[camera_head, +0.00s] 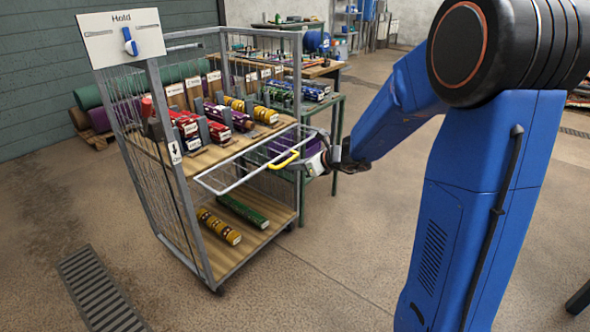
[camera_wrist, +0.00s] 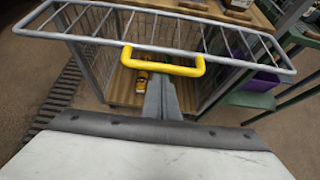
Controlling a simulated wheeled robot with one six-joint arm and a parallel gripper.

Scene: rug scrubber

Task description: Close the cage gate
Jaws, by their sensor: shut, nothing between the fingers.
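The cage (camera_head: 160,150) is a grey wire-mesh trolley with wooden shelves. Its gate (camera_head: 226,187) is a pale metal frame at the front, by the upper shelf, and sticks outward from the cage. A yellow handle (camera_head: 284,160) is fixed on the gate's outer side. In the wrist view the barred gate (camera_wrist: 65,37) spans the top, with the yellow handle (camera_wrist: 162,69) at its near edge. My gripper (camera_head: 321,162) is just right of the handle. In the wrist view its shut, empty fingers (camera_wrist: 163,85) point at the handle; whether they touch it is unclear.
A green table (camera_head: 337,110) stands behind. The front floor is clear.

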